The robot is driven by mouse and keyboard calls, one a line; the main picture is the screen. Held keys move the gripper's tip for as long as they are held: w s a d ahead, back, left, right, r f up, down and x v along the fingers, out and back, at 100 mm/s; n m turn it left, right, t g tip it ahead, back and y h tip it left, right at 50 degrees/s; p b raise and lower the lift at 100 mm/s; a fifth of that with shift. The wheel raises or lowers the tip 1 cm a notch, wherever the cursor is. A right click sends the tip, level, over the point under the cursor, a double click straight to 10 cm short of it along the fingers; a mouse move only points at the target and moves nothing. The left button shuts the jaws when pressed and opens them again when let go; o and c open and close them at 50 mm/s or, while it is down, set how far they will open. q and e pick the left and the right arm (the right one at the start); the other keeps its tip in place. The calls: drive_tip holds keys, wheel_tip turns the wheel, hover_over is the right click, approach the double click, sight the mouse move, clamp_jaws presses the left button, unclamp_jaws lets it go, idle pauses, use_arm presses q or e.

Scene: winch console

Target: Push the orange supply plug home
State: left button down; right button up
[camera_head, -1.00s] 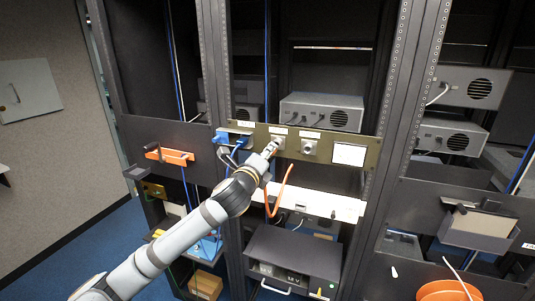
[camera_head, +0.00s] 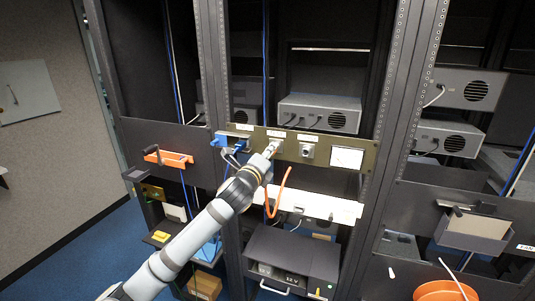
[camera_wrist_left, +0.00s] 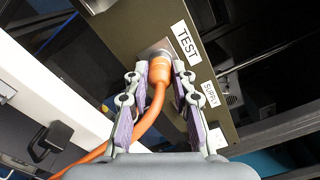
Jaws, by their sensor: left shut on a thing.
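The orange supply plug (camera_wrist_left: 159,70) is between the fingers of my left gripper (camera_wrist_left: 159,76), which is shut on it. The plug's front end meets a metal socket ring (camera_wrist_left: 153,47) on the olive panel (camera_head: 260,140). Whether it is fully seated I cannot tell. Its orange cable (camera_wrist_left: 149,118) bends back beneath the gripper and also hangs as a loop in the head view (camera_head: 279,195). In the head view the left gripper (camera_head: 270,153) hides most of the plug. Labels TEST (camera_wrist_left: 188,43) and SUPPLY (camera_wrist_left: 210,94) lie beside the socket. My right gripper is not in view.
A free round connector (camera_head: 307,151) sits right of the gripper on the panel.

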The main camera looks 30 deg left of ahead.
use_arm(q)
drive_tip(key=shift+w, duration=0.15)
drive_tip(key=c, duration=1)
unclamp_jaws()
drive_tip(key=shift+c, duration=0.2)
